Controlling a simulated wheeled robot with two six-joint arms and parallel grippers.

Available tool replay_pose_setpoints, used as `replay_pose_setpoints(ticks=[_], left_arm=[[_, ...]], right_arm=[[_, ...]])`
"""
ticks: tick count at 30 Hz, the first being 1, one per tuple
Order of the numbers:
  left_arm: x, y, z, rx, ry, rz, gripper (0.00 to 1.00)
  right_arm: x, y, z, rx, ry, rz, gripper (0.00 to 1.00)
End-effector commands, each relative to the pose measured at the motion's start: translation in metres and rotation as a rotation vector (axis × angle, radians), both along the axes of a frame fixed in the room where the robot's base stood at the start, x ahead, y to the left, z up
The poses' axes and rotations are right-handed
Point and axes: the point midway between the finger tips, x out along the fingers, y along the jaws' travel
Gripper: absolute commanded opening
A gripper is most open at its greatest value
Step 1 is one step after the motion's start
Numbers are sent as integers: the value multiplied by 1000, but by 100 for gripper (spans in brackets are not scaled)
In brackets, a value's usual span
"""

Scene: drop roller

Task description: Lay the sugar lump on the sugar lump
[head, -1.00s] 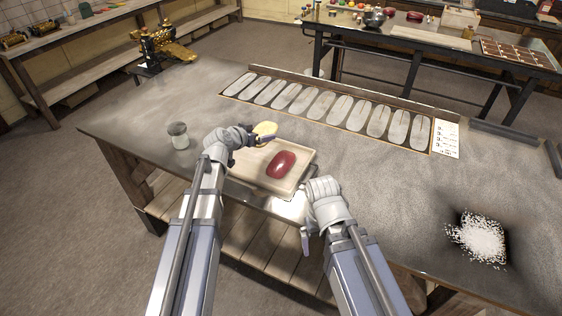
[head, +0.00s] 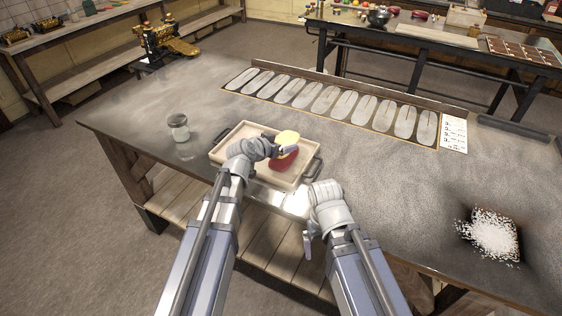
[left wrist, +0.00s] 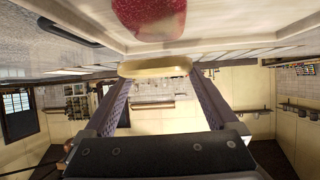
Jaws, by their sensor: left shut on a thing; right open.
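The pale yellow sugar lump (head: 288,137) is held in my left gripper (head: 284,149), above the tray. In the left wrist view the yellow lump (left wrist: 155,68) sits between the two fingertips. The red sugar lump (head: 284,163) lies on the tray (head: 232,138), partly hidden by the left gripper and the yellow lump. The red lump also shows at the top of the left wrist view (left wrist: 150,18), with a visible gap between it and the yellow lump. My right gripper (head: 307,243) is open and empty, low at the table's front edge.
A glass jar (head: 179,128) stands left of the tray. A long board with oval hollows (head: 330,101) lies behind it, with a white card (head: 453,133) at its right end. A white granular heap (head: 492,234) is at the right.

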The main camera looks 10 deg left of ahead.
Motion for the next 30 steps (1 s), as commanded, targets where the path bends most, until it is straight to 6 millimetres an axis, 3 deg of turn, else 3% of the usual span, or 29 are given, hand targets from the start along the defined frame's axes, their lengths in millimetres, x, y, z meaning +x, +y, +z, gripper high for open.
replay_pose_setpoints(ticks=[1, 8, 17, 30], left_arm=[[0, 0, -8, 0, -1, 0, 24], [0, 0, -10, 0, -1, 0, 24], [0, 0, -44, 0, -1, 0, 24], [0, 0, -48, 0, -1, 0, 24]], right_arm=[[0, 0, -8, 0, 0, 0, 100], [0, 0, -10, 0, 0, 0, 100], [0, 0, -44, 0, 0, 0, 100], [0, 0, -48, 0, 0, 0, 100]])
